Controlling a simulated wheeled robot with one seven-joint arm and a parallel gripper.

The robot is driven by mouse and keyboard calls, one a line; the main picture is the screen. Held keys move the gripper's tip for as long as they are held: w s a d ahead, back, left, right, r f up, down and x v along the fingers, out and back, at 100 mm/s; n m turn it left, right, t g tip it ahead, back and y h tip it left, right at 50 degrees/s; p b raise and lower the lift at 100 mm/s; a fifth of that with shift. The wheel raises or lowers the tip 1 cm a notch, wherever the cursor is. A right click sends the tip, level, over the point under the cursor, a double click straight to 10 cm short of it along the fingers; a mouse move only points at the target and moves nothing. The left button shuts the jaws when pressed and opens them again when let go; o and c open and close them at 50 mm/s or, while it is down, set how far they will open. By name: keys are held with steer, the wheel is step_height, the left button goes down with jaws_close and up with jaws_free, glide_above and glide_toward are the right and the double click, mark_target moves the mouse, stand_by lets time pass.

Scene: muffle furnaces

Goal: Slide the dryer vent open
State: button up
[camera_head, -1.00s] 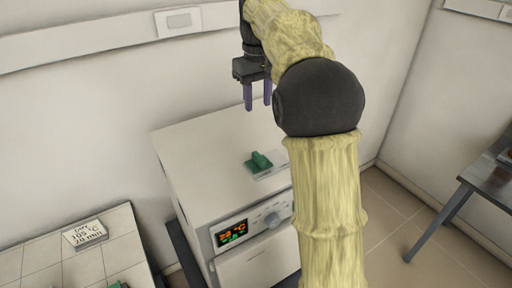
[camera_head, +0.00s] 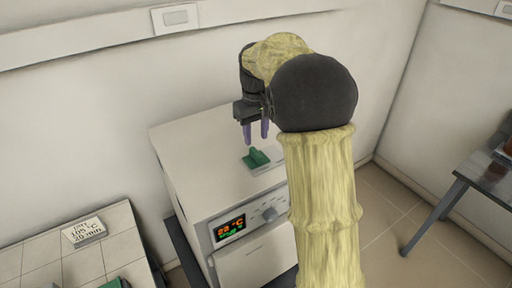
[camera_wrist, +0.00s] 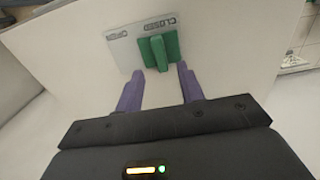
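The dryer (camera_head: 192,150) is a white box with a display and knob on its front. On its top is a green vent slider (camera_head: 255,157) with a raised handle, on a pale label plate (camera_head: 272,164). My gripper (camera_head: 256,142) is open above the slider. In the wrist view its purple fingers (camera_wrist: 159,68) point at the handle, apart from it, with nothing between them.
A tiled bench (camera_head: 85,250) at the lower left holds a card (camera_head: 84,231) reading 105 °C, 20 min, and a green object (camera_head: 115,284) at the picture's edge. A dark table (camera_head: 478,176) stands at the right. The rest of the dryer top is bare.

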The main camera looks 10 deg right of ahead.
mark_target(256, 152)
step_height(256, 152, down, 6)
steer(key=shift+r+p, duration=0.1)
steer(key=shift+p, duration=0.25)
jaws_close()
